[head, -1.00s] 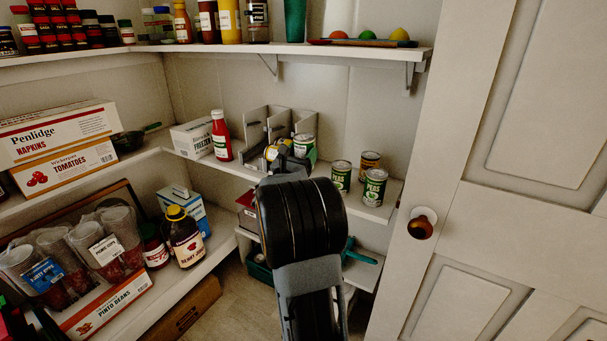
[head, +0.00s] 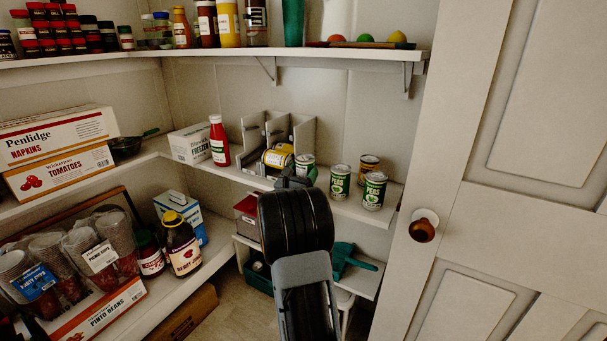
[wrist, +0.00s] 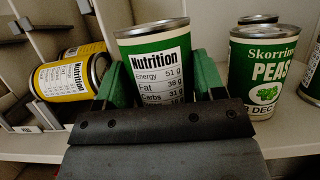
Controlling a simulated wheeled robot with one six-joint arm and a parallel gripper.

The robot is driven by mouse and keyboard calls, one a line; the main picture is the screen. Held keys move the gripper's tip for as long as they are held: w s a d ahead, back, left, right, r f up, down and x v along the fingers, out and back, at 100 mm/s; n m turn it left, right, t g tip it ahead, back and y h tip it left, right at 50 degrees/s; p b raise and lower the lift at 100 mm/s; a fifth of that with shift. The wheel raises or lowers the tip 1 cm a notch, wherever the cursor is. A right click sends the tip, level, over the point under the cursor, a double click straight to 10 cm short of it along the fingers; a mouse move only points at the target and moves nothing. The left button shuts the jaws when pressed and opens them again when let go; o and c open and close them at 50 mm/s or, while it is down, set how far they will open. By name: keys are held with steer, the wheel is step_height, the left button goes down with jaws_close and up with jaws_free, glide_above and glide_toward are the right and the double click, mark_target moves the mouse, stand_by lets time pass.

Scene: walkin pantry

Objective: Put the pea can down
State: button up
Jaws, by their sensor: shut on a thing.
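The pea can (wrist: 155,65) is green with a white Nutrition panel facing the wrist camera, and it stands upright between my green-padded fingers. My gripper (wrist: 160,88) is shut on it. In the head view the can (head: 305,162) shows just above my gripper (head: 295,177), at the middle shelf, right of the grey divider. Its lower part is hidden by my gripper, so I cannot tell whether it touches the shelf. Another pea can (head: 340,182) stands close to its right, with a gap between, and shows in the wrist view too (wrist: 254,75).
Yellow cans (head: 277,159) lie in the grey divider (head: 305,132) on the left. A ketchup bottle (head: 219,142) stands beyond it. The door (head: 480,220) is at right.

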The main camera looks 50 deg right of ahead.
steer(key=shift+f+b, duration=0.5)
steer(key=shift+f, duration=0.05)
steer(key=o, duration=1.1)
steer(key=shift+r, duration=0.2)
steer(key=shift+r+p, duration=0.55)
steer(key=shift+p, duration=0.15)
steer(key=p+v, duration=0.1)
steer(key=v, duration=1.1)
